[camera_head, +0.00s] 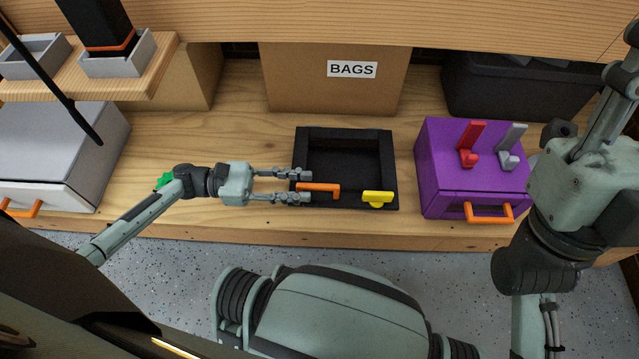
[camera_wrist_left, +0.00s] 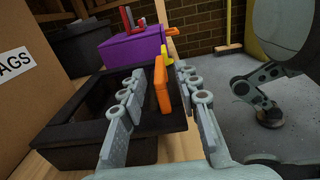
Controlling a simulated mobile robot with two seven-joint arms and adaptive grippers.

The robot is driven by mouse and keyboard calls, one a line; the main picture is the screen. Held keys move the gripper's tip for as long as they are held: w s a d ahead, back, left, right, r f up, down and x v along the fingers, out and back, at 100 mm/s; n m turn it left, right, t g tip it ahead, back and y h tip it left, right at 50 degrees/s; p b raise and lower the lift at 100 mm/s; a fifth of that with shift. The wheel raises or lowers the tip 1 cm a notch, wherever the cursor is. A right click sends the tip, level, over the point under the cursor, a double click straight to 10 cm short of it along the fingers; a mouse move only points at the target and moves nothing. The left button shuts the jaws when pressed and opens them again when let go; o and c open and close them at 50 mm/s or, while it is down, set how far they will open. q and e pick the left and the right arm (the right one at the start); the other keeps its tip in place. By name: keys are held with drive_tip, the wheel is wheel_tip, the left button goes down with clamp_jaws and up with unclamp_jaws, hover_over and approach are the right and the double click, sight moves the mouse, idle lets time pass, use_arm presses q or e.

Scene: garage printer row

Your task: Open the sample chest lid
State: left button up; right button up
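A black box (camera_head: 345,134) lies on the wooden bench, with a dark recessed top framed by a raised rim. An orange handle (camera_head: 318,187) is at its front left and a yellow piece (camera_head: 377,197) at its front right. I cannot tell whether the recess is a shut lid or an open inside. My left gripper (camera_head: 298,186) is open at the handle, one finger on each side. In the left wrist view the orange handle (camera_wrist_left: 162,86) stands between the fingers, with gaps visible. My right gripper (camera_head: 612,100) is at the far right, its fingertips unclear.
A purple box (camera_head: 440,165) with red and grey levers and an orange handle stands right of the black box. A grey box (camera_head: 60,140) is at the left, near a small green object (camera_head: 163,181). A cardboard BAGS box (camera_head: 335,95) stands behind. Bare bench separates them.

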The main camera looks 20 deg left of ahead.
sight(318, 186)
use_arm(q)
drive_tip(key=shift+x, duration=2.25)
drive_tip(key=shift+c, duration=0.6)
clamp_jaws()
